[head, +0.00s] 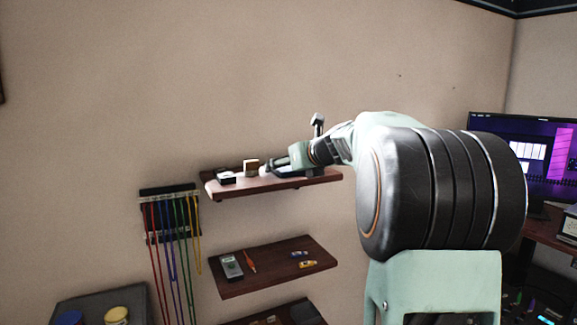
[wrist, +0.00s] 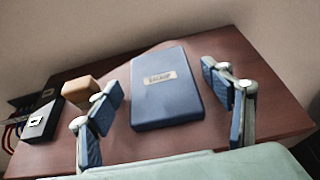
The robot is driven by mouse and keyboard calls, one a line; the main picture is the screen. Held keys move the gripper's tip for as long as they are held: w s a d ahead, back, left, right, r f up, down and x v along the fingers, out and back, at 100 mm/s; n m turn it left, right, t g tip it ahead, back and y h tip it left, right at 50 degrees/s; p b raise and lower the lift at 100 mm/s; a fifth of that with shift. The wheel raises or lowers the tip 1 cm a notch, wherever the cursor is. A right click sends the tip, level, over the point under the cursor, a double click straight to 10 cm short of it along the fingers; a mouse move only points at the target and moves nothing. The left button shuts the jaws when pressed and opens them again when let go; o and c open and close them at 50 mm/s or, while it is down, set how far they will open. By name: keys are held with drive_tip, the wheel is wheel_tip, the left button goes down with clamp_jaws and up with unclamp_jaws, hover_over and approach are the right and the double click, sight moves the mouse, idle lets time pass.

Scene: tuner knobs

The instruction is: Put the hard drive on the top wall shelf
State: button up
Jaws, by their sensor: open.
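The hard drive (wrist: 165,98) is a dark blue slab with a pale label. In the wrist view it lies flat on the top wall shelf (wrist: 275,108), a reddish-brown wooden board. My gripper (wrist: 162,82) is open, with one blue-padded finger on each side of the drive. Gaps show between the pads and the drive's sides. In the head view my gripper (head: 268,170) is over the top shelf (head: 275,184). There I cannot make out the drive clearly behind my gripper and arm.
A wooden block (wrist: 80,90) and a small black box (wrist: 42,122) sit left of the drive. Coloured cables (head: 172,250) hang from a wall rack left of the shelves. A lower shelf (head: 275,270) holds several small items. A monitor (head: 525,160) stands at right.

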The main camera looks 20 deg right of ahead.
drive_tip(key=shift+r, duration=0.2)
drive_tip(key=b+v, duration=0.1)
drive_tip(key=v, duration=1.1)
drive_tip(key=shift+b, duration=0.3)
